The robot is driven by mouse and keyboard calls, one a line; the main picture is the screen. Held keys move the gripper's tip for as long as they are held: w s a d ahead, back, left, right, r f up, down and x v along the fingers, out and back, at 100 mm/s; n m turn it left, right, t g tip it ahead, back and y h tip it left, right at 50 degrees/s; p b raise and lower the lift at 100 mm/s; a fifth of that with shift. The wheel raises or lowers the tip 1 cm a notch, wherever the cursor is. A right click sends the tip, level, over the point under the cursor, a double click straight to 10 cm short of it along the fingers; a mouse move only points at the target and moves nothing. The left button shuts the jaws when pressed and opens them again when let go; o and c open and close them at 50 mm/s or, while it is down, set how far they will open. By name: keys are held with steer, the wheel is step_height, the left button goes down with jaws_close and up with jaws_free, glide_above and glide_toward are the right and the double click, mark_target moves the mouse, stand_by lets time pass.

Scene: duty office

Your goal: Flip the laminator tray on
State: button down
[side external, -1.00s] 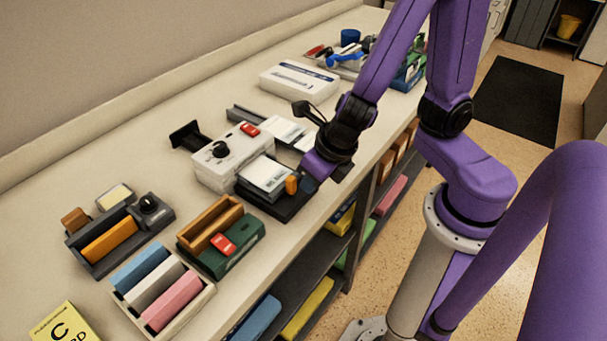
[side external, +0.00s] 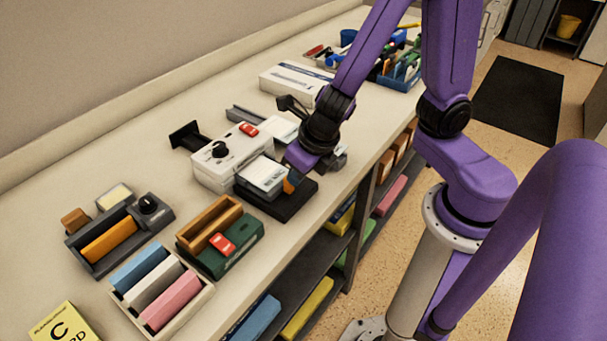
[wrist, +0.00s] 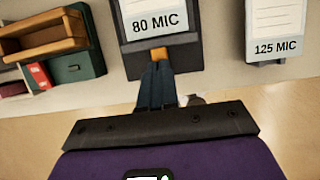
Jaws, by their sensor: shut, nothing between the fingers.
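The white laminator (side external: 232,160) stands on the counter with a black knob and a red rocker on top. In front of it is a black tray (side external: 275,205) holding a white pack, labelled 80 MIC in the wrist view (wrist: 185,58). A small orange tab (side external: 289,186) sits at the tray's front edge; it also shows in the wrist view (wrist: 159,54). My gripper (wrist: 158,66) is shut and empty, its fingertips right at the tab. I cannot tell whether they touch. In the side view my gripper (side external: 293,174) partly hides the tab.
A green box with a red switch (side external: 221,243) and wooden tray stands left of the laminator. A 125 MIC pack (wrist: 272,46) lies to the right in the wrist view. A white box (side external: 298,80) is farther back. The counter's front edge is close.

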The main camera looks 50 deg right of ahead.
steer(key=shift+w, duration=0.35)
steer(key=shift+s, duration=2.4)
steer(key=v, duration=0.9)
steer(key=s+d+m+g, duration=0.2)
steer(key=s+d+m, duration=0.1)
steer(key=m, duration=0.8)
steer(key=s+d+m+g, duration=0.2)
steer(key=s+d+m, duration=0.1)
steer(key=m, duration=0.9)
steer(key=shift+s+d+f, duration=0.15)
steer(key=shift+s+f, duration=0.15)
steer(key=shift+f, duration=0.05)
